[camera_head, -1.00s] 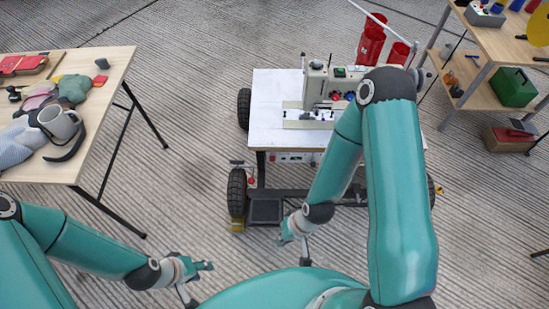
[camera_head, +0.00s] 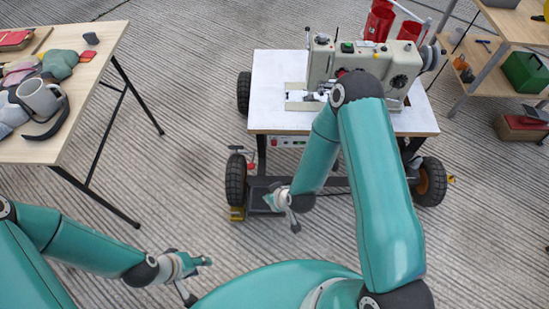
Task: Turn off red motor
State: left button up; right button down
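A cream sewing machine (camera_head: 345,62) stands on a white-topped wheeled cart (camera_head: 270,85). Under the cart's front edge is a small control panel (camera_head: 289,142) with a red spot at its left end. No red motor can be clearly made out; my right arm covers part of the cart and machine. My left gripper (camera_head: 199,279) is open and empty over the floor, left of and in front of the cart. My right gripper (camera_head: 281,213) is low, near the cart's front left wheel. Its fingers look spread, with nothing seen between them.
A wooden table (camera_head: 95,75) with a grey mug (camera_head: 40,96) and cloths stands at the left. Wooden shelves (camera_head: 480,60) with a green box (camera_head: 526,72) are at the right. Red bins (camera_head: 380,20) stand behind the cart. The floor between table and cart is clear.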

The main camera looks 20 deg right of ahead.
jog(key=w+d+f+n+t+h+b, duration=0.3)
jog(key=w+f+n+t+h+b, duration=0.2)
jog(key=f+b, duration=0.5)
jog(key=w+d+f+n+t+h+b, duration=0.4)
jog(key=w+f+b, duration=0.6)
jog(key=b, duration=0.6)
jog(key=f+n+t+h, duration=0.1)
jog(key=n+t, duration=0.1)
jog(key=t, duration=0.1)
jog(key=shift+d+n, duration=0.3)
